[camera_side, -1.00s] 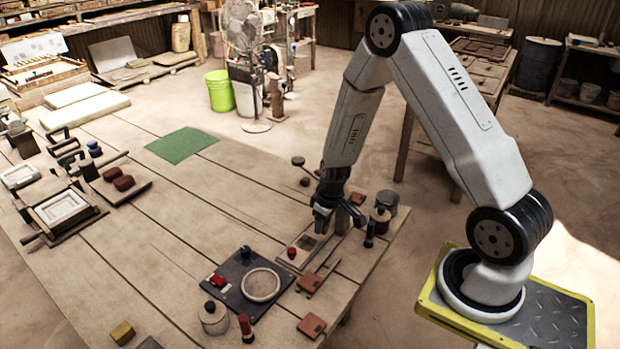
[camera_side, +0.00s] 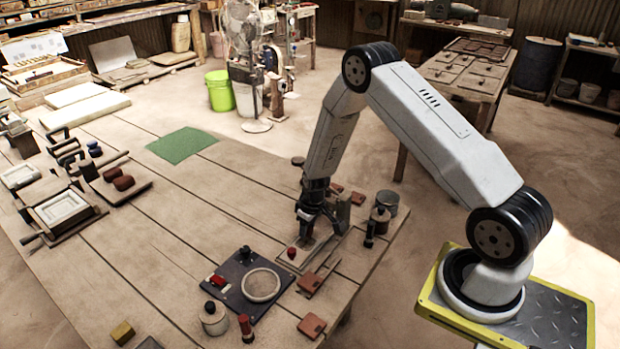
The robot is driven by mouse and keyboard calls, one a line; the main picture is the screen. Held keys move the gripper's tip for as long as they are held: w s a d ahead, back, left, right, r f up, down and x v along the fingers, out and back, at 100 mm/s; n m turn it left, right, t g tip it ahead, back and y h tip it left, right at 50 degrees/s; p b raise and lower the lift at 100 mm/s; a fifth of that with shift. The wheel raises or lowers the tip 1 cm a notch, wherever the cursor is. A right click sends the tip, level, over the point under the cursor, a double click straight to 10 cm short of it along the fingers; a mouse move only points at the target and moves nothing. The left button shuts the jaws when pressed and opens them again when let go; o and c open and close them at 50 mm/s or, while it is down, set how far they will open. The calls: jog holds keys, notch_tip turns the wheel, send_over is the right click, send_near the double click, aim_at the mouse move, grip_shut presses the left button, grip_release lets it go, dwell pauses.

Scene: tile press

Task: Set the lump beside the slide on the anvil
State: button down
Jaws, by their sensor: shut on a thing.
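My gripper (camera_side: 307,234) points down over the wooden tile press (camera_side: 287,264) near the table's right edge. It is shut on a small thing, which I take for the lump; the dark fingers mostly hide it. A red knob (camera_side: 292,254) stands on the press's near end, just left of and below the fingers. A grey upright block (camera_side: 343,212) stands just right of the gripper. I cannot tell clearly which parts are the slide and the anvil, or whether the held thing touches the press.
A dark board with a pale ring (camera_side: 262,285) lies in front. A lidded jar (camera_side: 213,318) and a red-topped tool (camera_side: 246,328) stand near it. Reddish tiles (camera_side: 312,325) lie right of it. A dark pot (camera_side: 380,218) stands right of the press. The table's middle is clear around the green mat (camera_side: 182,145).

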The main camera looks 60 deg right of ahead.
aim_at(308, 230)
jog(key=shift+w+f, duration=0.2)
jog(key=shift+f, duration=1.55)
jog(key=shift+f, duration=0.15)
jog(key=shift+c, duration=1.1)
grip_release()
jog(key=shift+s+r, duration=0.3)
jog(key=shift+r, duration=1.75)
jog(key=shift+s+r, duration=0.3)
jog(key=shift+r, duration=1.7)
jog(key=shift+s+r, duration=0.3)
jog(key=shift+r, duration=1.75)
jog(key=shift+r, duration=0.1)
